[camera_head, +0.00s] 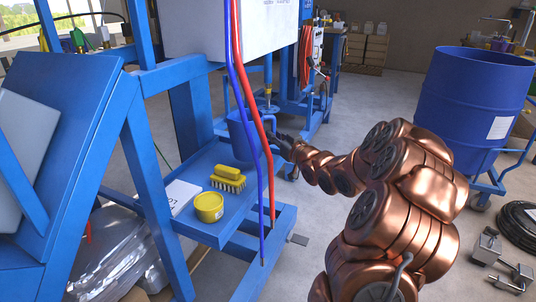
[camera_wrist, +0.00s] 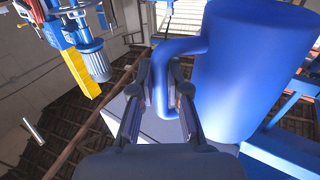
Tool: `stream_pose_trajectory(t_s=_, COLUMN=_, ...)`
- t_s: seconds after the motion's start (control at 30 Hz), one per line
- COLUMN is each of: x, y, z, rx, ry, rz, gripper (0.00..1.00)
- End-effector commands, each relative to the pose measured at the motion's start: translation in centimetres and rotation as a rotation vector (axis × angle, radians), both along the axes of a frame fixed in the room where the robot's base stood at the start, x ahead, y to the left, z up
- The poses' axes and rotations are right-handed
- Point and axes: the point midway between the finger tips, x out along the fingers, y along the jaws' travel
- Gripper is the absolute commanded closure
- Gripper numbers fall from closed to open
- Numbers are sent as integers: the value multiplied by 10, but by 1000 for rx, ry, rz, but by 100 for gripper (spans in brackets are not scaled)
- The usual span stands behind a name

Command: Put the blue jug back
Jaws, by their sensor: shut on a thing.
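The blue jug (camera_head: 240,138) is at the far end of a blue shelf (camera_head: 228,204), partly behind the red and blue hoses. It looks upright in the head view; I cannot tell whether its base touches the shelf. My gripper (camera_head: 285,146) is at the jug's right side, small and partly dark in that view. In the wrist view the jug (camera_wrist: 255,75) fills the upper right. Its curved handle (camera_wrist: 163,95) runs between the two fingers of my gripper (camera_wrist: 163,78), which is shut on it.
A yellow brush (camera_head: 228,178), a yellow tub (camera_head: 209,207) and a white paper (camera_head: 181,195) lie on the near shelf. Red and blue hoses (camera_head: 255,120) hang in front of the jug. A blue drum (camera_head: 475,95) stands on the right. Floor between is clear.

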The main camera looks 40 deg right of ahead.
Motion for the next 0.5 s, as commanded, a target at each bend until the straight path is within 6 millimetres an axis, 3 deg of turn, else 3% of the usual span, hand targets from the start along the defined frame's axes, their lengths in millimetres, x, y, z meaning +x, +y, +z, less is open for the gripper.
stream_pose_trajectory(t_s=0.5, x=-1, y=-2, z=-48, rx=0, ry=2, rz=-3, gripper=100)
